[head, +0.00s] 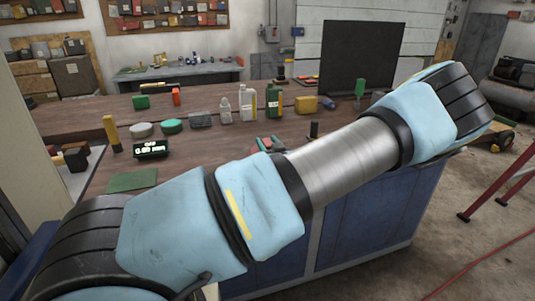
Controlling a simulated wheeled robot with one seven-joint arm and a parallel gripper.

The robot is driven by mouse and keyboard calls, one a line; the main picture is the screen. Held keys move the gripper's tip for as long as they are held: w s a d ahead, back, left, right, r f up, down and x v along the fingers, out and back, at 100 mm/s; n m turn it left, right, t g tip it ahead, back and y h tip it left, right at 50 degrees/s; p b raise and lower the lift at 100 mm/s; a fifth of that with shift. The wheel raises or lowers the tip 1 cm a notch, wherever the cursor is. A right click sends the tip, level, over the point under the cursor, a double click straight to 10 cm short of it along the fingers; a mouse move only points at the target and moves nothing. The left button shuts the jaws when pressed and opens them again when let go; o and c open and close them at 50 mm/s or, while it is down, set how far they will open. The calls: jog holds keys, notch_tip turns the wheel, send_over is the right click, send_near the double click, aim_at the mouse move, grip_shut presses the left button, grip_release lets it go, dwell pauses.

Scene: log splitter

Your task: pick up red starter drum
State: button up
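I cannot make out a red starter drum for certain. A small red piece (266,142) lies beside green and dark pieces on the brown workbench (215,150), just behind my arm, which may cover part of it. A small orange-red upright object (176,96) stands farther back on the left part of the bench. My pale blue and silver arm crosses the picture from lower left to upper right, in front of the bench. My gripper is not in view, so its state and distance from these things do not show.
On the bench stand a white bottle (247,103), a green bottle (273,101), a yellow block (304,104), green round tins (172,126), a gauge block (150,149) and a yellow-handled tool (111,133). A dark panel (360,58) rises behind. A red metal frame (500,190) stands right.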

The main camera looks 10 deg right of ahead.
grip_shut()
jog(key=shift+r, duration=0.1)
dwell(0.5)
